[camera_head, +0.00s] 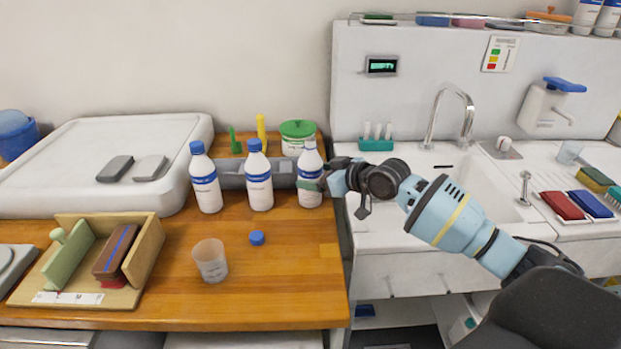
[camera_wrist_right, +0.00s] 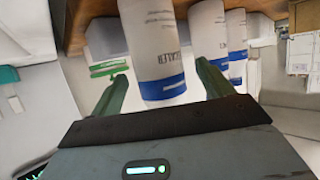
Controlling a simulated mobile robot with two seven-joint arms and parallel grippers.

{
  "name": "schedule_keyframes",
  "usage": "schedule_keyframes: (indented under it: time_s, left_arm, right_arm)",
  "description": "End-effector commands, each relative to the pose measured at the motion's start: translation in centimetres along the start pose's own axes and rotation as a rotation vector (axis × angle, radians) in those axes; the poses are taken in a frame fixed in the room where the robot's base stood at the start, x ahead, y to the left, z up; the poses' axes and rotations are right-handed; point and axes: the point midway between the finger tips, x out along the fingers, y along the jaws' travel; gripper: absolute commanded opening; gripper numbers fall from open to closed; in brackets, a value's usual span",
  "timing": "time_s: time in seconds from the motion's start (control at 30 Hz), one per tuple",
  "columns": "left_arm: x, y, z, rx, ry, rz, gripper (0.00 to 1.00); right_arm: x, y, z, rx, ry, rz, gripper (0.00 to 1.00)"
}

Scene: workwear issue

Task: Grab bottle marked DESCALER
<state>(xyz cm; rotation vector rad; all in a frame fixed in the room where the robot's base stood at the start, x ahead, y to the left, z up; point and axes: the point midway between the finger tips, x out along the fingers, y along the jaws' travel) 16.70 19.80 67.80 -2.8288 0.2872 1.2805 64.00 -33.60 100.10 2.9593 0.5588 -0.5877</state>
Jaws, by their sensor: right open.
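Three white bottles with blue bands stand in a row on the wooden counter. The rightmost bottle (camera_head: 309,172) shows no blue cap, and my right gripper (camera_head: 324,176) is at its right side. In the right wrist view my right gripper (camera_wrist_right: 160,78) is open, with the nearest bottle (camera_wrist_right: 153,40) between its green fingers. Lettering on that bottle's label reads in part like "CALER"; the rest is turned away. I cannot tell whether a finger touches it. The left (camera_head: 205,178) and middle (camera_head: 259,176) bottles have blue caps; their labels are too small to read. My left gripper is not in view.
A loose blue cap (camera_head: 257,238) and a clear cup (camera_head: 210,260) are in front of the bottles. A green-lidded tub (camera_head: 298,137) stands close behind the rightmost bottle. A wooden holder (camera_head: 145,250) is at left; the sink (camera_head: 485,190) is at right. The front right counter is clear.

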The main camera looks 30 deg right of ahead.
Motion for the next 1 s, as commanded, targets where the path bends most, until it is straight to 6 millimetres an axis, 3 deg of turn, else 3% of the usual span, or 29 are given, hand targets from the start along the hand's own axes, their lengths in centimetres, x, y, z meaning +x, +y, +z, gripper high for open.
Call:
schedule_keyframes:
  time_s: [0.23,0.57,1.0]
  left_arm:
    - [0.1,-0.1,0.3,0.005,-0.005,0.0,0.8]
    - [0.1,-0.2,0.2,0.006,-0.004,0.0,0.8]
    - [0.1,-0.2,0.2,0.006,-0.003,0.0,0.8]
  right_arm:
    - [3.0,0.1,0.4,0.002,0.0,-0.001,0.8]
    - [3.4,0.1,0.3,0.0,0.001,-0.001,0.8]
    - [3.4,0.1,0.3,0.0,0.0,0.0,0.22]
